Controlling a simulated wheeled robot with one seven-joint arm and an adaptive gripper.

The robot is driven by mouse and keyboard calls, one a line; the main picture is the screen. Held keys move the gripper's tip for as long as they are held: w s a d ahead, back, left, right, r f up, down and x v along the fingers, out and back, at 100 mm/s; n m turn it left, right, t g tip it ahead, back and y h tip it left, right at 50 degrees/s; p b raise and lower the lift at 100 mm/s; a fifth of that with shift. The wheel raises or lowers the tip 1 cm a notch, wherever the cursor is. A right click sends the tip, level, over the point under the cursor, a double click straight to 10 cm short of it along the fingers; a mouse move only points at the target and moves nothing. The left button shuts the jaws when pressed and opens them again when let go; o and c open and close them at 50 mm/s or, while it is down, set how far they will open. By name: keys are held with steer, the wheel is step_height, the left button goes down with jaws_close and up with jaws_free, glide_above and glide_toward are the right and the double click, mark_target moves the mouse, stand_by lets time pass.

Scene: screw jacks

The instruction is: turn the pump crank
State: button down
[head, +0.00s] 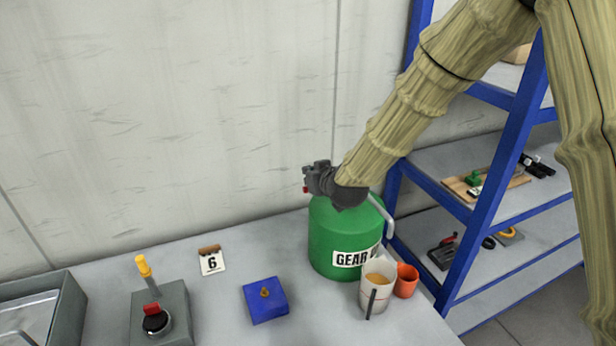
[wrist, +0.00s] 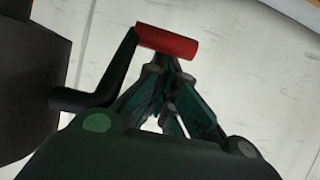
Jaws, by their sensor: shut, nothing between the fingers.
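The green gear oil drum (head: 335,240) stands at the back right of the bench. The pump crank shows in the wrist view as a black bent arm (wrist: 112,88) with a red grip (wrist: 166,41), beside a dark rounded body at left. A small red bit, apparently the grip, shows at the left of the drum top in the head view (head: 305,189). My gripper (wrist: 163,68) is shut and empty. Its fingertips are at the red grip, which lies across their ends; whether they touch cannot be told. In the head view my arm hides part of the drum top.
A pale cup (head: 375,298) and an orange cup (head: 406,283) stand before the drum. Blue-framed shelves (head: 497,170) stand at right.

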steer(key=shift+d, duration=0.2)
steer(key=v, duration=1.1)
steer(key=shift+s+r, duration=0.2)
steer(key=shift+s, duration=0.2)
